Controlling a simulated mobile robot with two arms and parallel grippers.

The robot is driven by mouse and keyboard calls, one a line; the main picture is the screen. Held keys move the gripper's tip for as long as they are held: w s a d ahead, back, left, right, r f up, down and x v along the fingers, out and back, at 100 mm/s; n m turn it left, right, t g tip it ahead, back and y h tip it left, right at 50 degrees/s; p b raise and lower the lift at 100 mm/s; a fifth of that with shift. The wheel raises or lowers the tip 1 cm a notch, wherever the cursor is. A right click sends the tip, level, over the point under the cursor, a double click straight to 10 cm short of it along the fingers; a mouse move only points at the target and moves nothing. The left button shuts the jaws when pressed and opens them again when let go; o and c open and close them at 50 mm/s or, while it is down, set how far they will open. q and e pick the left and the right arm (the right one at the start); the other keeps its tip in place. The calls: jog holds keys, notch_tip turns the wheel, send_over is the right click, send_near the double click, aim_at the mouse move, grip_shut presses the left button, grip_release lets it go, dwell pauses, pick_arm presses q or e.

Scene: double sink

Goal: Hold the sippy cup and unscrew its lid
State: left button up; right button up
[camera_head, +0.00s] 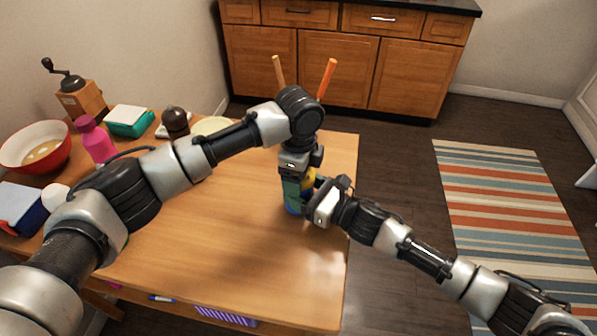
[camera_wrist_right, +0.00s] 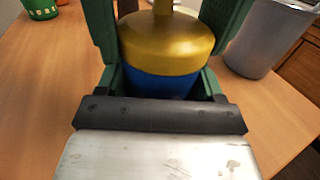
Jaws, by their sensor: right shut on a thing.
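The sippy cup stands on the wooden table, with a blue body (camera_wrist_right: 158,86) and a yellow lid (camera_wrist_right: 165,45) with a spout. In the head view its yellow lid (camera_head: 309,182) is partly hidden between my grippers. My right gripper (camera_wrist_right: 162,88) is shut on the blue body, its green fingers on either side. My left gripper (camera_head: 294,192) points down from above. Its green fingers flank the lid in the right wrist view (camera_wrist_right: 168,32). They are very close to the lid, but I cannot tell whether they touch it.
A grey container (camera_wrist_right: 266,38) stands close by at the right. An orange stick (camera_head: 327,77) and a tan stick (camera_head: 278,70) rise behind my left wrist. A red bowl (camera_head: 35,148), a pink bottle (camera_head: 95,139) and a grinder (camera_head: 78,92) are at far left. The table's front middle is clear.

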pick_arm(q)
jog(key=n, duration=0.5)
jog(key=shift+n, duration=0.4)
pick_arm(e)
jog(key=shift+s+a, duration=0.1)
jog(key=shift+a, duration=0.05)
pick_arm(q)
jog(key=shift+r, duration=0.1)
jog(key=o, duration=1)
jog(key=shift+d, duration=0.1)
jog(key=shift+s, duration=0.1)
